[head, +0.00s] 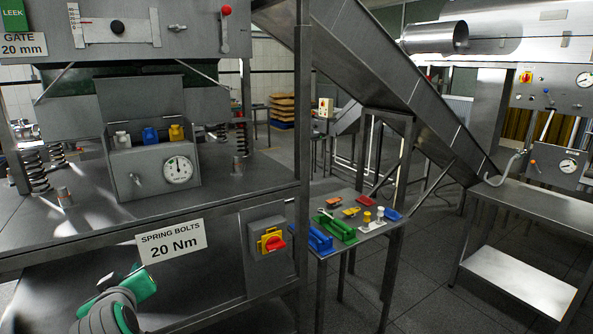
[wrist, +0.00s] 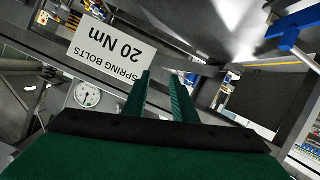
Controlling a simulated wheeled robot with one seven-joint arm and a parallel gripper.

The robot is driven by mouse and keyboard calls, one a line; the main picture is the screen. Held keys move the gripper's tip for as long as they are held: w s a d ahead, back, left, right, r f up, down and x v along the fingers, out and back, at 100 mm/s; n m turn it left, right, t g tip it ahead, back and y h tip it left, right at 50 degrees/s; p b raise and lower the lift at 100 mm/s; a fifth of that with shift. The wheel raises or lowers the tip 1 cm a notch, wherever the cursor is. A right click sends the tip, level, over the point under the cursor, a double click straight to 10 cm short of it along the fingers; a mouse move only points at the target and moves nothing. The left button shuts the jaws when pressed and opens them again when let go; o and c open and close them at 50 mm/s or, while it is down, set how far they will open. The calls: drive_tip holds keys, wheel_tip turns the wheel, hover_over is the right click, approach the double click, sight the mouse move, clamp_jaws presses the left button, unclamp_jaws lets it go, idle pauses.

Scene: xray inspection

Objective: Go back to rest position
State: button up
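My gripper (wrist: 160,76) shows in the wrist view as two green fingers with a clear gap between them and nothing held. In the head view a green and grey part of my arm (head: 118,305) is at the lower left, in front of the steel bench. The fingertips cannot be made out there. In the wrist view the "SPRING BOLTS 20 Nm" sign (wrist: 108,55) appears upside down beyond the fingers. I cannot tell how far it is from them.
The steel bench (head: 240,190) carries a grey box with a gauge (head: 178,169) and coloured pieces. A red-and-yellow switch (head: 271,242) is on its front. A small table (head: 350,262) with coloured parts stands to the right, under a sloping chute (head: 385,75). Floor (head: 425,275) right of it is clear.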

drive_tip(key=s+d+f+m, duration=0.2)
drive_tip(key=d+f, duration=0.3)
drive_tip(key=f, duration=0.5)
drive_tip(key=s+d+f+m, duration=0.15)
drive_tip(key=d+f, duration=0.25)
drive_tip(key=f, duration=0.6)
drive_tip(key=s+d+f+m+t+h, duration=0.2)
drive_tip(key=s+d+f+m, duration=0.1)
drive_tip(key=s+d+f, duration=0.75)
drive_tip(key=s+d+f+m+h, duration=0.2)
drive_tip(key=s+d+f, duration=0.2)
drive_tip(key=s+d, duration=0.8)
drive_tip(key=s+d+r+h, duration=0.1)
drive_tip(key=s+d+r, duration=0.1)
drive_tip(key=s, duration=0.6)
drive_tip(key=s+d+r+t+h, duration=0.1)
drive_tip(key=s+d, duration=0.3)
drive_tip(key=s, duration=0.4)
drive_tip(key=shift+s+d+r+m+h, duration=0.25)
drive_tip(key=shift+r+m, duration=0.2)
drive_tip(key=shift+r, duration=0.3)
